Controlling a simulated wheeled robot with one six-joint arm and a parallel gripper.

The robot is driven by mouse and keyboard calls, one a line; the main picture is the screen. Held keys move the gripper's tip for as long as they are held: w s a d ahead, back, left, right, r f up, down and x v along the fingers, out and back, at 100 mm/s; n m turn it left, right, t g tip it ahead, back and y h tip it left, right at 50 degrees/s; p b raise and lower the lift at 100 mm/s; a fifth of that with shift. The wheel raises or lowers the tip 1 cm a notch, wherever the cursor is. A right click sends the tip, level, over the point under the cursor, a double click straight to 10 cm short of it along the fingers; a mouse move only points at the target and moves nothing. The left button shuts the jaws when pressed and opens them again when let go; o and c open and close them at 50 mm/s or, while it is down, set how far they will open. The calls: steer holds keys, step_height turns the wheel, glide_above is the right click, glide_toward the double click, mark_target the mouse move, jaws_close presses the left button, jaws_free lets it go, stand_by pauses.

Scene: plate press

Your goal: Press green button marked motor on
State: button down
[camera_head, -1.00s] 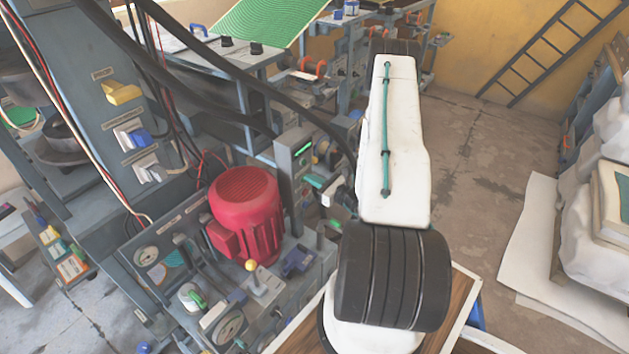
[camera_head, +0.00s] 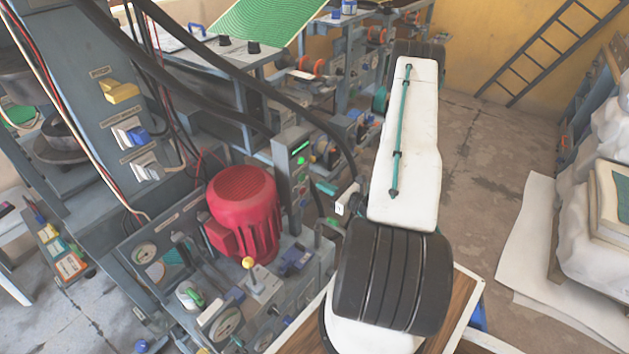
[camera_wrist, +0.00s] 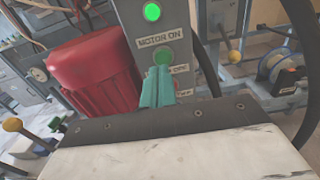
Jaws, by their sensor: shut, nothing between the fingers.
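The grey control post (camera_head: 289,170) stands right of the red motor in the head view. In the wrist view a bright round green light or button (camera_wrist: 152,12) is at the post's top, above the MOTOR ON label (camera_wrist: 160,37). A darker green round button (camera_wrist: 162,57) sits just below that label. My gripper (camera_wrist: 158,86) is shut and empty, its teal fingers pointing at the post. The fingertips overlap the lower edge of the darker green button; I cannot tell whether they touch it. Lower labels on the post are partly hidden by the fingers.
The red motor (camera_head: 243,210) stands close left of the post. A yellow-knobbed lever (camera_head: 249,264) stands in front of it. Black hoses (camera_head: 345,150) arch down right of the post. Open floor (camera_head: 480,170) lies to the right.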

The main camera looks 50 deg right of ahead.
steer(key=s+d, duration=0.1)
steer(key=s, duration=0.6)
stand_by(0.7)
steer(key=s+a+r+n+g+y, duration=0.3)
steer(key=a+r+n+g+y, duration=0.8)
steer(key=a+r+n+g, duration=0.65)
steer(key=s+a+r+n+h, duration=0.4)
steer(key=a+r+n+h, duration=0.2)
steer(key=r, duration=0.5)
steer(key=s+a+r+n+h, duration=0.5)
steer(key=a+r+n+h, duration=0.1)
steer(key=a+r+n, duration=0.4)
steer(key=shift+r+n+t+h, duration=0.3)
steer(key=shift+r+n+t, duration=0.15)
steer(key=shift+r+n, duration=0.35)
